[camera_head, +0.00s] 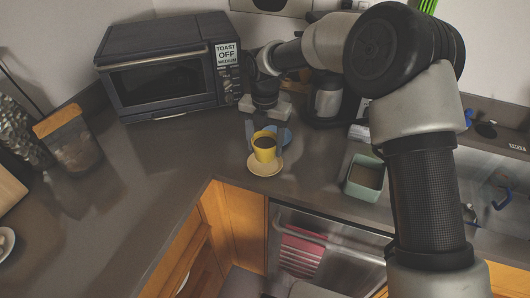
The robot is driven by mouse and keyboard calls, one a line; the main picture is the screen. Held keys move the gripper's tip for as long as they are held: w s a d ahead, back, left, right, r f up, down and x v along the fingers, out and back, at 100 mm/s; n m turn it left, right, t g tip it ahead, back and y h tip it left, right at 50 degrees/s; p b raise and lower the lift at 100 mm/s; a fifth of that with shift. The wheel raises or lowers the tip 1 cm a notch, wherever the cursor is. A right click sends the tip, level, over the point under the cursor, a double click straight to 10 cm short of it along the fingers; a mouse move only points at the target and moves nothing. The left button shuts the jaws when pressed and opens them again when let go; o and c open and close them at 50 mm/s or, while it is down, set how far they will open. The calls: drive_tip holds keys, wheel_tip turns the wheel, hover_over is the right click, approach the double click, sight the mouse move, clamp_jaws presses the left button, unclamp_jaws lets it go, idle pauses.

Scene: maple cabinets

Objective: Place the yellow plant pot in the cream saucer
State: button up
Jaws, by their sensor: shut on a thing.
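The yellow plant pot (264,153), with dark soil inside, is upright between the fingers of my gripper (265,138). My gripper points down and is shut on the pot. The cream saucer (265,169) lies on the dark counter near the corner edge, directly below the pot in this view. Its front rim shows, and the pot hides its back part. I cannot tell whether the pot's base touches the saucer.
A blue dish (284,136) lies just behind the pot. A toaster oven (165,72) stands at the back left. A green square container (364,179) sits to the right, near the sink. The counter left of the saucer is clear.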

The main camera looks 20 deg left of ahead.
sight(265, 154)
drive_tip(key=shift+f, duration=1.75)
drive_tip(key=shift+f, duration=0.15)
drive_tip(key=o, duration=1.2)
